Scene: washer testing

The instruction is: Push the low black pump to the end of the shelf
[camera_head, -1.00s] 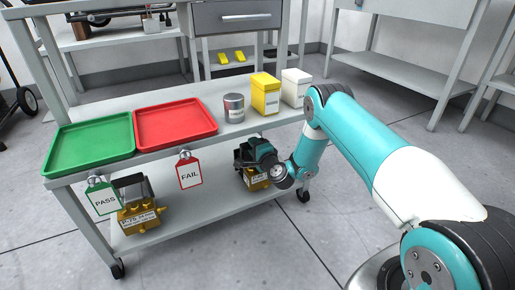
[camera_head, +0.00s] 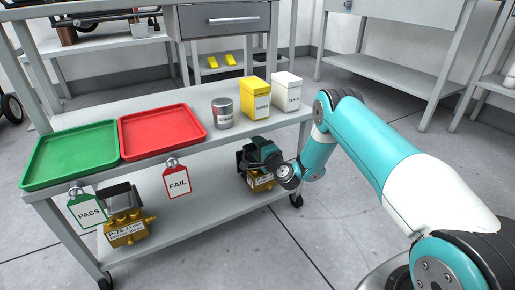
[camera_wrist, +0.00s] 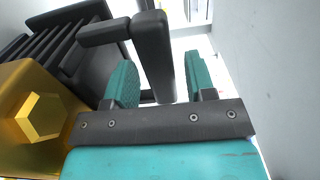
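The low black pump (camera_head: 259,183) sits on the lower shelf (camera_head: 200,220) of the cart, near its right end. It has a brass block with a white label and a black body, partly hidden by my gripper (camera_head: 262,153). In the wrist view its black ribbed body (camera_wrist: 75,40) and brass hex fitting (camera_wrist: 40,117) fill the left side. My gripper (camera_wrist: 160,82) is open there, its teal fingers on either side of the pump's black handle (camera_wrist: 158,55). Slim gaps show between fingers and handle.
A second brass and dark pump (camera_head: 125,228) stands at the shelf's left end. Above are a green tray (camera_head: 70,155), red tray (camera_head: 160,132), grey can (camera_head: 223,113), yellow box (camera_head: 255,103) and white box (camera_head: 287,97). PASS and FAIL tags hang in front.

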